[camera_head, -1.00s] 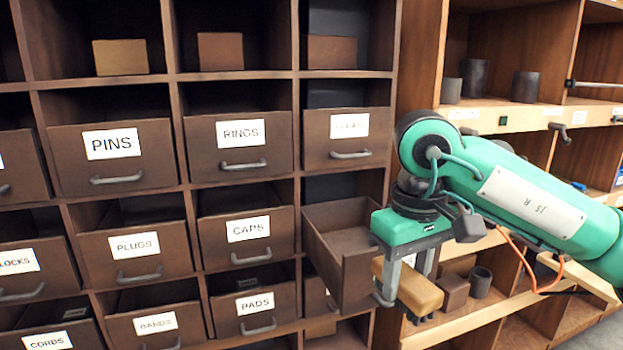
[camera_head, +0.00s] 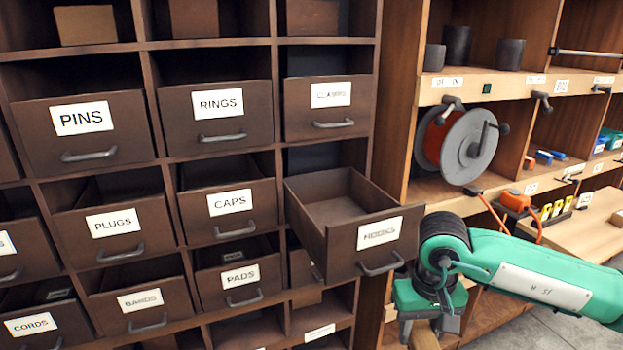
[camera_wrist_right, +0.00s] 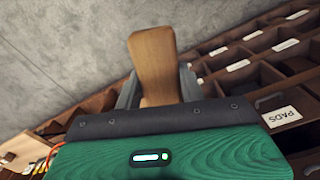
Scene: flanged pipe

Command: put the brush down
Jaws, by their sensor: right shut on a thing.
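My right gripper (camera_head: 428,330) is low in the head view, in front of the shelving and below the open HOOKS drawer (camera_head: 372,243). It is shut on the brush (camera_head: 424,339), of which a plain tan wooden part shows. In the right wrist view the brush (camera_wrist_right: 153,58) stands out between the two grey fingers of the gripper (camera_wrist_right: 157,85), over grey floor. No bristles show in either view. The lower end of the brush is cut off by the bottom edge of the head view. My left gripper is not in view.
The HOOKS drawer sticks out, looks empty, and is close above my right gripper. Labelled drawers such as CAPS (camera_head: 229,207) fill the left. A cable reel (camera_head: 468,146) stands on the right shelf. Grey floor (camera_head: 535,328) is open at lower right.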

